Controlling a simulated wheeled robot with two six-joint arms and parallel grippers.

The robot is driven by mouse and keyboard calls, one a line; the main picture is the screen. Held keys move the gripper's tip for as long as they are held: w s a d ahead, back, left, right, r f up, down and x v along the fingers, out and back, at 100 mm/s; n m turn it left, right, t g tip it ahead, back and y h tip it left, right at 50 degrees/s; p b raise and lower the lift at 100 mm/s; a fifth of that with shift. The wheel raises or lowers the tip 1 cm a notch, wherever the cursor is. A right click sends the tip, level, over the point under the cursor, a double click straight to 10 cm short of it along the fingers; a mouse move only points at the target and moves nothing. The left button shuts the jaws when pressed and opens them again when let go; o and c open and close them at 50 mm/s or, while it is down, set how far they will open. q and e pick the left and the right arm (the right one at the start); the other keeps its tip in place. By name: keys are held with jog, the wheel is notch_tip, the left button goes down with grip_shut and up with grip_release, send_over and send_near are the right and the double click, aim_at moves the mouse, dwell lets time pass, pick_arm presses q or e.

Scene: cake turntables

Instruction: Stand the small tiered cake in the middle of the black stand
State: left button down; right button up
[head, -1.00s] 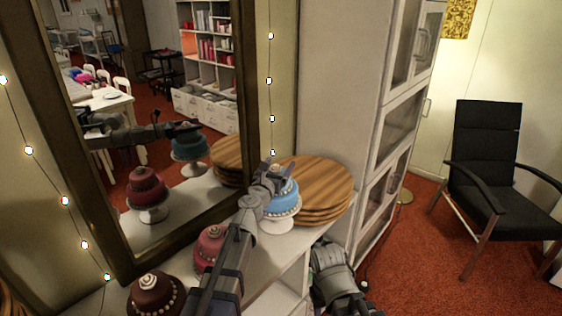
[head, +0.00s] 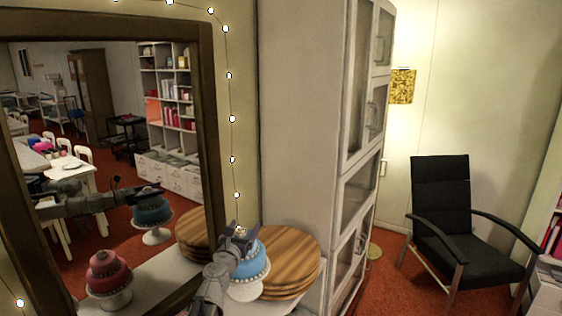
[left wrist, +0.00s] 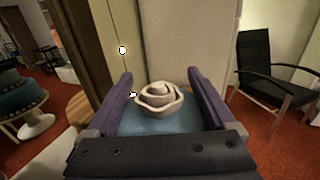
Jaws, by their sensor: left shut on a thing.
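The small tiered cake (head: 250,262) is blue with pale beads. It is at the bottom centre of the head view, over a white pedestal stand (head: 248,291). I cannot tell whether it rests there or is slightly raised. My left gripper (head: 240,236) is shut on the cake's upper part and hides some of it. In the left wrist view, the cake's white rose (left wrist: 160,99) and blue top (left wrist: 150,124) lie between my two fingers. No black cake stand is visible. My right gripper is out of view.
A stack of round wooden boards (head: 290,258) is close to the cake's right. A large mirror (head: 207,130) stands behind on the left and reflects the blue cake and a red cake (head: 108,272). A tall white cabinet (head: 305,130) and a black armchair (head: 445,235) are to the right.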

pick_arm(q)
notch_tip(320, 180, down, 7)
jog(key=b, duration=0.5)
jog(key=shift+r+b, duration=0.15)
jog(key=shift+b, duration=0.25)
jog(key=shift+r, duration=0.2)
